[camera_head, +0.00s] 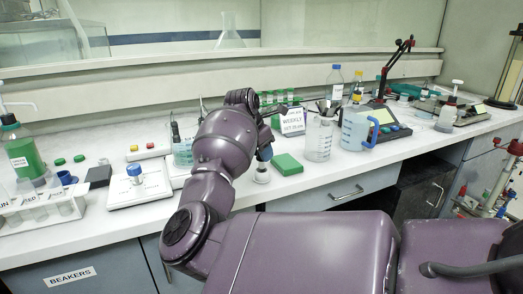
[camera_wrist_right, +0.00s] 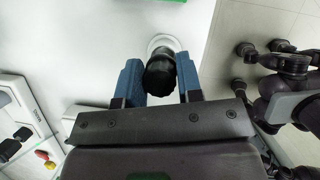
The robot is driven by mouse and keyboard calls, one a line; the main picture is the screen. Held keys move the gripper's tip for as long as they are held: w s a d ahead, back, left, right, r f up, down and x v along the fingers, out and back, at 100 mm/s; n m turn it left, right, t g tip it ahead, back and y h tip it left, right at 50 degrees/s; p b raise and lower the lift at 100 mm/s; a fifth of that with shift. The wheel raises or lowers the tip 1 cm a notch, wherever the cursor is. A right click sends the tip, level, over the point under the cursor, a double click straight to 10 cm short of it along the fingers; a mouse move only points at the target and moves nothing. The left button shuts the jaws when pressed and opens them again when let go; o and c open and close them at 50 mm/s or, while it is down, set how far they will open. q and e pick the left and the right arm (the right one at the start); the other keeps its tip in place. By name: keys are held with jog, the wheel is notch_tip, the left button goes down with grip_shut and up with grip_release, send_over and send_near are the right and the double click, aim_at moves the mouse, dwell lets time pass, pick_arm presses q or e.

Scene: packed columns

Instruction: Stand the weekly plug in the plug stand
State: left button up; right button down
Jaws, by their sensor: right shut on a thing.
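My right gripper (camera_head: 265,153) reaches over the bench in the head view, its wrist hiding part of the area behind it. In the right wrist view, the blue fingers of my right gripper (camera_wrist_right: 158,72) are shut on a black rounded plug (camera_wrist_right: 160,78), taken to be the weekly plug. A small white round piece (camera_head: 261,176), which looks like the plug stand, is on the bench just below the fingertips. Its white rim (camera_wrist_right: 160,42) shows beyond the plug in the wrist view. I cannot tell whether plug and stand touch. My left gripper is not in view.
A green block (camera_head: 287,164) lies just right of the white piece. A WEEKLY sign (camera_head: 292,121) stands behind. A clear beaker (camera_head: 319,140) and a blue-handled jug (camera_head: 355,132) stand to the right. A white device with a blue knob (camera_head: 138,188) is at left. The bench's front edge is close.

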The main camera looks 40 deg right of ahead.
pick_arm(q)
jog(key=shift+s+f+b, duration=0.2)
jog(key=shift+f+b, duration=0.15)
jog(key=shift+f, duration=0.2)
pick_arm(e)
jog(key=shift+f, duration=1.7)
jog(key=c, duration=0.7)
grip_release()
